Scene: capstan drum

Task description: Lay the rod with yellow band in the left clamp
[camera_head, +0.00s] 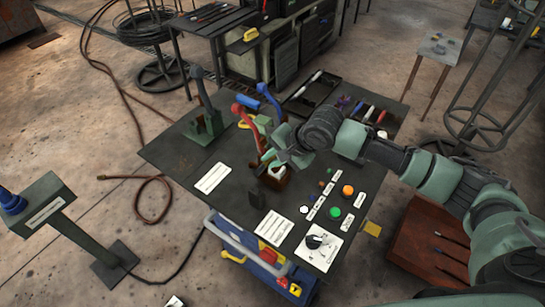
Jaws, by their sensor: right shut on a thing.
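My right gripper (273,166) reaches in from the right and is low over the middle of the dark bench (190,165). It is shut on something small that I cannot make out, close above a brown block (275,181). Just behind it stand green clamp-like fixtures, one with a red lever (247,114) and one with a blue lever (268,100). A small yellow piece (243,125) shows beside the red lever; I cannot tell whether it is a rod's band. I cannot surely pick out the rod or which fixture is the left clamp. My left gripper is not in view.
A green stand with a dark lever (205,120) is at the bench's back left. Trays with rods (315,88) lie at the back right. Orange (347,190) and green (335,211) buttons are at the front right. The bench's left part is mostly clear.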

